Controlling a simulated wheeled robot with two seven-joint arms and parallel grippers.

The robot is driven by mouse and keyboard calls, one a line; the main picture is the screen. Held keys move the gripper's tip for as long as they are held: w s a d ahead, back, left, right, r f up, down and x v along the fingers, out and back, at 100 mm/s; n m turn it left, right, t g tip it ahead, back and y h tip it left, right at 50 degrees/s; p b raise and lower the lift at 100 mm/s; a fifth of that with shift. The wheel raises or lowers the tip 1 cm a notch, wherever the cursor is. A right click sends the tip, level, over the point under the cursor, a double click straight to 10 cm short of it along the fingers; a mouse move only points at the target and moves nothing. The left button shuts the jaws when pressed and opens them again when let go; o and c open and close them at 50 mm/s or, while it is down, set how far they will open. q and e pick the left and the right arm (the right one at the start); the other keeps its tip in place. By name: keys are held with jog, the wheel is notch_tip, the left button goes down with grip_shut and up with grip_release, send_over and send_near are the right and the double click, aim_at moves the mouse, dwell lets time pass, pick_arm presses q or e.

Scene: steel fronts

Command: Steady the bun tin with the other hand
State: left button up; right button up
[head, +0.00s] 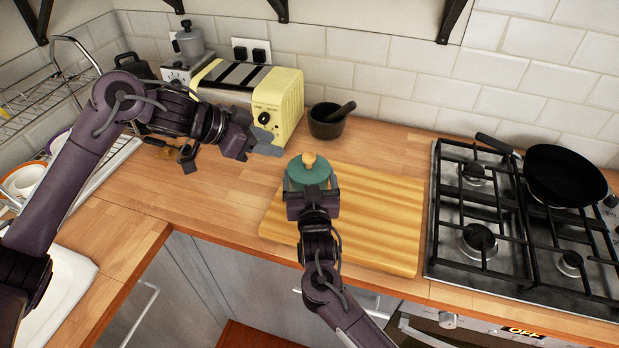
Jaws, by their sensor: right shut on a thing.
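The bun tin (309,174) is a round green tin with a light wooden knob on its lid. It is upright at the back left part of the wooden board. My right gripper (311,190) comes from the front and is shut on the tin, which hides the tin's near side. My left gripper (266,142) is in the air to the left of the tin and in front of the toaster, apart from the tin. Whether its fingers are open or shut is unclear at this angle.
A cream toaster (277,97) stands behind my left gripper. A dark mortar with a pestle (327,124) is behind the board (384,222). A gas hob (480,215) with a black pan (565,172) is at the right. A dish rack (42,95) is at the left.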

jog(key=shift+s+f, duration=0.1)
jog(key=shift+f, duration=0.2)
jog(key=o, duration=1)
jog(key=shift+r, duration=0.1)
jog(key=shift+o, duration=0.2)
